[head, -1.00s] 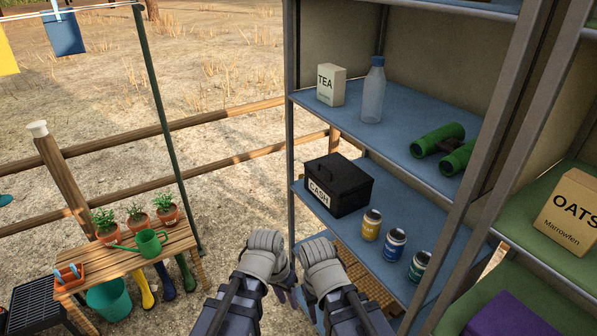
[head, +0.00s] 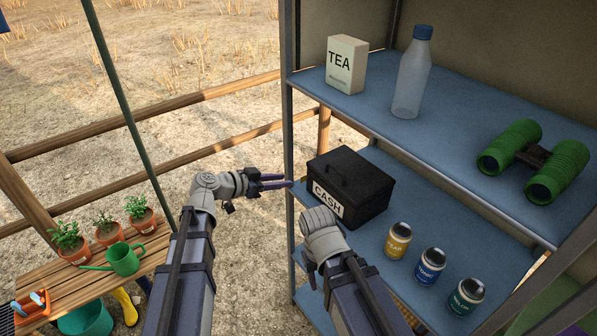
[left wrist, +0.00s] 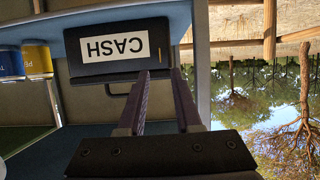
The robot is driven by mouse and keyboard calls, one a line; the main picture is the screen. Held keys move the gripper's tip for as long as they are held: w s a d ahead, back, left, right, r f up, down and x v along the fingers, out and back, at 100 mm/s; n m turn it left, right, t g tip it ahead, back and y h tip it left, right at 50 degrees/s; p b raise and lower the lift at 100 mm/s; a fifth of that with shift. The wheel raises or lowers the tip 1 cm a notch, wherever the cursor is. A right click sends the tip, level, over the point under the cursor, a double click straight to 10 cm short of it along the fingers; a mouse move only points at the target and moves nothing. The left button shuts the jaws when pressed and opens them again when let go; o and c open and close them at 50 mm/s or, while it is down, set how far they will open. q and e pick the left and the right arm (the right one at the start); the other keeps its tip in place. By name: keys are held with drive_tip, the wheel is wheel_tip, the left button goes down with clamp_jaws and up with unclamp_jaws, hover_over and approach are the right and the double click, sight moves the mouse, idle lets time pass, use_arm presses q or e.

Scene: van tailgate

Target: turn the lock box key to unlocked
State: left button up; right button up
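The black cash box (head: 362,183), labelled CASH, sits on the blue lower shelf at its left end. In the left wrist view the cash box (left wrist: 82,72) is upside down, with a thin brass-coloured piece (left wrist: 164,55) beside the label, which looks like the key. My left gripper (head: 287,181) points right, just left of the box front. The left wrist view shows its fingers apart with nothing between them, pointing at the front near the key. My right gripper (head: 318,262) is below the box; its fingers are mostly hidden.
Three small tins, one yellow (head: 398,240), one blue (head: 430,265) and one teal (head: 466,296), stand right of the box. A shelf post (head: 289,120) rises close to my left gripper. Tea carton (head: 345,64), bottle (head: 412,75) and green binoculars (head: 535,160) occupy the upper shelf.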

sight(309, 177)
use_arm(q)
drive_tip(key=b+x, duration=0.2)
drive_tip(key=x, duration=0.4)
drive_tip(key=shift+a, duration=0.1)
drive_tip(key=shift+b+x, duration=0.5)
drive_tip(key=shift+x, duration=0.4)
drive_tip(key=shift+r, duration=0.15)
drive_tip(key=shift+c, duration=0.2)
clamp_jaws()
idle(0.4)
